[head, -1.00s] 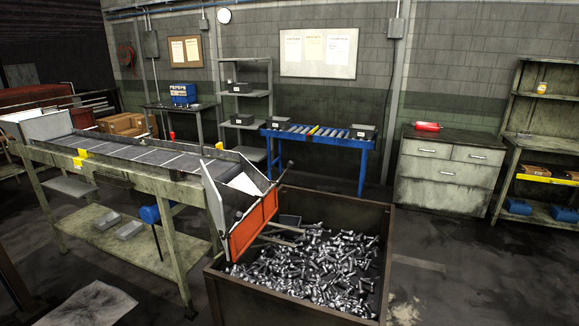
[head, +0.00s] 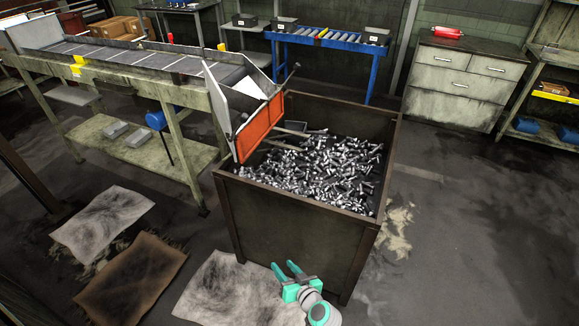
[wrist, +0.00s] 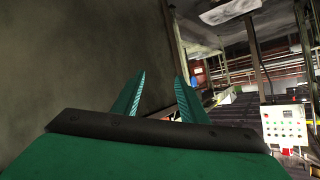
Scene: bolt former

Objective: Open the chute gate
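The chute gate is an orange-red panel (head: 260,127) at the lower end of the metal chute (head: 230,88), above the near left side of the bin. It stands tilted across the chute mouth. A thin bar with a dark knob (head: 292,70) sticks up at its right side. My gripper (head: 286,268) is low in front of the bin's near wall, well below and apart from the gate. Its two teal fingers are spread and empty; they also show apart in the wrist view (wrist: 157,98). The gate is not recognizable in the wrist view.
A rusty bin (head: 290,222) holds many bolts (head: 325,170). A conveyor bench (head: 140,62) leads to the chute from the left. Stained mats (head: 103,222) lie on the floor at left. A blue roller table (head: 325,42) stands behind. Floor at right (head: 460,240) is clear.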

